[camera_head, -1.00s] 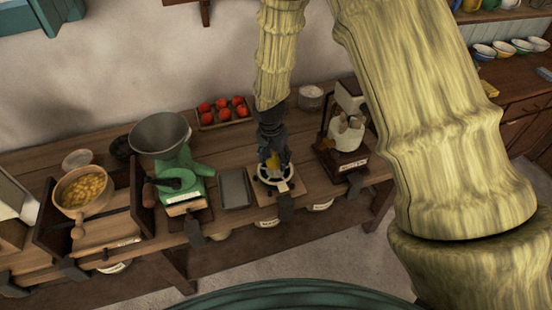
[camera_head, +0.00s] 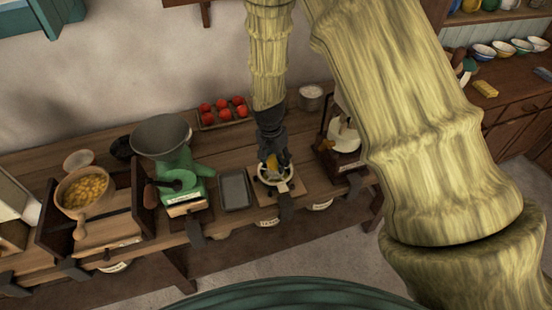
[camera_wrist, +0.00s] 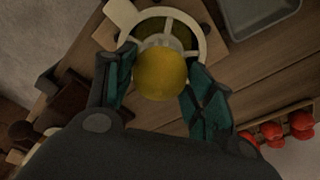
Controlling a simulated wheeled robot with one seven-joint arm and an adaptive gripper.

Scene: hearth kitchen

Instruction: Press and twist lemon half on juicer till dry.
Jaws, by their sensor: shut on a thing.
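The yellow lemon half (camera_wrist: 160,74) is between the fingers of my gripper (camera_wrist: 158,85), which is shut on it. In the wrist view its rounded side faces the camera, and its cut side is hidden. The juicer (camera_wrist: 204,38) is a white ring with spokes on a wooden board, directly beyond the lemon. In the head view my gripper (camera_head: 275,163) points down over the juicer (camera_head: 289,183), with a little of the lemon (camera_head: 271,160) showing. I cannot tell how firmly the lemon touches the juicer.
A grey tray (camera_head: 235,190) lies left of the juicer, and a green machine with a grey hopper (camera_head: 160,134) stands beyond it. A dark-based device with a white vessel (camera_head: 343,137) stands close on the right. A crate of red tomatoes (camera_head: 223,112) sits behind.

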